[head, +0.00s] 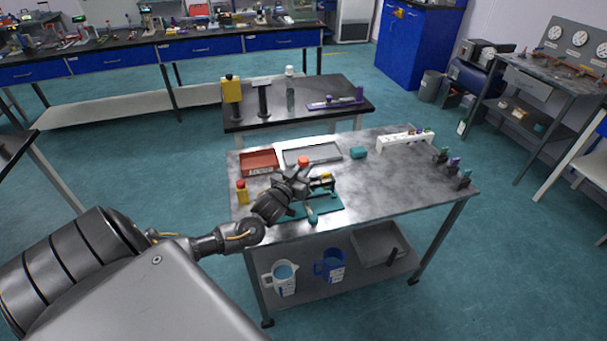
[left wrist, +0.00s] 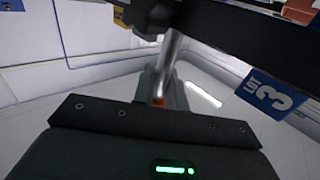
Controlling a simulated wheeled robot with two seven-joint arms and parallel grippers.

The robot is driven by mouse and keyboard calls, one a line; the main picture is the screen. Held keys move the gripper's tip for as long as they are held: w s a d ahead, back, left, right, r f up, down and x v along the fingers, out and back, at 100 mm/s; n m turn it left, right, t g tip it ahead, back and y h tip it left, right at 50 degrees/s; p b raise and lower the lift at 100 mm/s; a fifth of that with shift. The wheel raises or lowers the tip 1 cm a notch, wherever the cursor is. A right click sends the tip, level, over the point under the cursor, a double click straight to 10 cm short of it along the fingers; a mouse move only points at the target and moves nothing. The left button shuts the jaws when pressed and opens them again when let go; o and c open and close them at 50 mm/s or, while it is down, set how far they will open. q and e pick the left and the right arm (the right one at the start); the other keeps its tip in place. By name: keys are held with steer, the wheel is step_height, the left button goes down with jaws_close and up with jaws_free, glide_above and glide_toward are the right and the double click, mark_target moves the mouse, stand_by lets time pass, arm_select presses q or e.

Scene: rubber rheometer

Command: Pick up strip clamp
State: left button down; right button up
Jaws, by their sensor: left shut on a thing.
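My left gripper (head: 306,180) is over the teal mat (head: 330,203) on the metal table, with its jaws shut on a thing. A small dark and yellow piece (head: 326,180) shows at its fingertips and looks like the strip clamp; the hand hides part of it. In the left wrist view, a dark bar (left wrist: 225,35) crosses the top, close to the fingers, with a blue "LOT 3" tag (left wrist: 272,94) beside it. Whether this bar is the clamp is hard to tell. My right gripper is in neither view.
A red tray (head: 259,161) and a grey tray (head: 312,154) lie behind the hand. The table's right middle is clear. Jugs stand on the lower shelf.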

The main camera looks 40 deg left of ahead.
arm_select(q)
steer(key=s+a+r+b, duration=0.2)
steer(key=s+a+r, duration=0.4)
steer(key=s+r, duration=0.5)
steer(key=shift+s, duration=0.85)
